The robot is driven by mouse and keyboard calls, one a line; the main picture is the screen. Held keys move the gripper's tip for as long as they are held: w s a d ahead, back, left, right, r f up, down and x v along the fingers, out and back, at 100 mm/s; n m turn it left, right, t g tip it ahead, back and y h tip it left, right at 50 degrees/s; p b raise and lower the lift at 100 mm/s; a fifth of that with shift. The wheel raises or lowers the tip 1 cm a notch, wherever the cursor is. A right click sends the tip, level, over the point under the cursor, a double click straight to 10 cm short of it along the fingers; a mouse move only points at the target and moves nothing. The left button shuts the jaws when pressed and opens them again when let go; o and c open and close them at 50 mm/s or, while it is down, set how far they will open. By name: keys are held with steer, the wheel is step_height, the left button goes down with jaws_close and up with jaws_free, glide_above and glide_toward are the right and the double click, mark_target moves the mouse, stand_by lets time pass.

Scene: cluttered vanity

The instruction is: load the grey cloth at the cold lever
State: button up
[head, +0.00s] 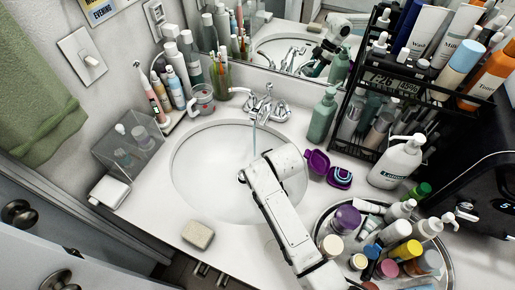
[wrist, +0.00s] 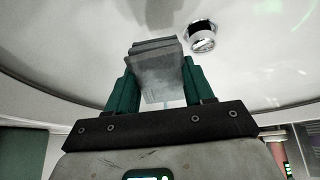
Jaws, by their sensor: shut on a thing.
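My gripper (wrist: 158,74) has green fingers and is shut on the grey cloth (wrist: 157,56), a folded grey piece, in the wrist view. The white sink basin (head: 205,185) lies around it, with the metal drain (wrist: 202,38) just beyond the cloth to the right. In the head view my white arm reaches over the basin and hides the cloth and most of the gripper. The chrome faucet (head: 265,105) stands at the back rim with a lever on each side; the right lever (head: 282,113) carries no readable mark. A thin water stream (head: 254,138) falls from the spout.
A soap bar (head: 198,235) lies on the front rim. A purple open case (head: 317,162), a green pump bottle (head: 322,115) and a round tray (head: 449,262) crowded with bottles stand right of the basin. A mug (head: 202,100) stands at the back left.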

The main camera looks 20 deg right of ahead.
steer(key=shift+s+r+p, duration=0.4)
steer(key=shift+r+p, duration=0.15)
steer(key=shift+p, duration=0.25)
steer(key=shift+s+a+r+p, duration=0.1)
steer(key=shift+s+r+p, duration=0.45)
steer(key=shift+s, duration=0.15)
steer(key=shift+s+d+r+p, duration=0.1)
steer(key=shift+s+r+p, duration=0.3)
steer(key=shift+s+p, duration=0.25)
steer(key=shift+s+a+r+p, duration=0.1)
steer(key=shift+s+r+p, duration=0.4)
steer(key=shift+s, duration=0.25)
